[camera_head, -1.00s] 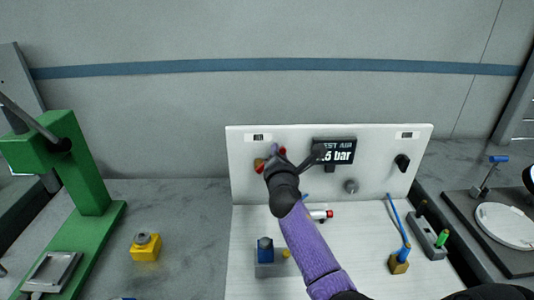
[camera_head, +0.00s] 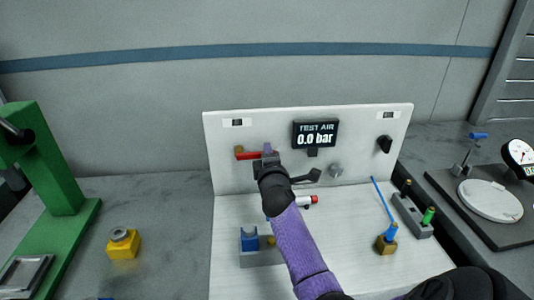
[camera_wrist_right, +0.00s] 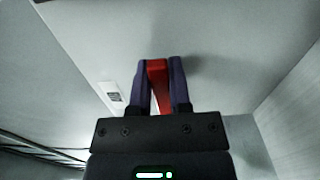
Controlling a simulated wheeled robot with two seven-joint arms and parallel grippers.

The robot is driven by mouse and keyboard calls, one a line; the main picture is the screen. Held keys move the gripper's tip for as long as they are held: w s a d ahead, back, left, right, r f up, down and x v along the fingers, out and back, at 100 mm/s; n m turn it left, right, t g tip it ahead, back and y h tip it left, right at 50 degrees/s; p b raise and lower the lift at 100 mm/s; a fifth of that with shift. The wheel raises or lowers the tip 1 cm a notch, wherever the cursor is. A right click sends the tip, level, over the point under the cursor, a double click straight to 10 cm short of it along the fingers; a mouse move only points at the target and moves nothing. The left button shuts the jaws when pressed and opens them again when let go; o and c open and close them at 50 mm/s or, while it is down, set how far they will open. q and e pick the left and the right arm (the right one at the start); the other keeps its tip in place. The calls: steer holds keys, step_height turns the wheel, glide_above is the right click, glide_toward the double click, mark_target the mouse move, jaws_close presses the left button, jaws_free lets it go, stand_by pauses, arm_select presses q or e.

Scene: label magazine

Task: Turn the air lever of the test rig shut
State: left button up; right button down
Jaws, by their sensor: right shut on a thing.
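The red air lever (camera_head: 247,156) lies about level on the white upright panel of the test rig (camera_head: 228,178), with a small brass part (camera_head: 239,150) at its left end. My right gripper (camera_head: 268,151) is at the lever's right part, its arm reaching up from below. In the right wrist view the lever (camera_wrist_right: 159,84) stands between the two purple fingers (camera_wrist_right: 160,88), which are shut on it. The rig's display (camera_head: 315,134) reads "TEST AIR 0.0 bar". My left gripper is in neither view.
A black knob (camera_head: 384,144) and a grey round knob (camera_head: 336,171) are on the panel to the right. On the rig's base are a blue part in a grey holder (camera_head: 249,240) and a blue-topped brass block (camera_head: 386,243). A green press (camera_head: 55,165) and yellow block (camera_head: 124,245) stand left.

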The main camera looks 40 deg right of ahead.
steer(key=shift+f+m, duration=0.3)
stand_by(0.4)
steer(key=c, duration=0.6)
jaws_free()
steer(key=shift+r, duration=0.1)
steer(key=shift+o, duration=0.2)
steer(key=p+v, duration=0.2)
steer(key=v, duration=0.8)
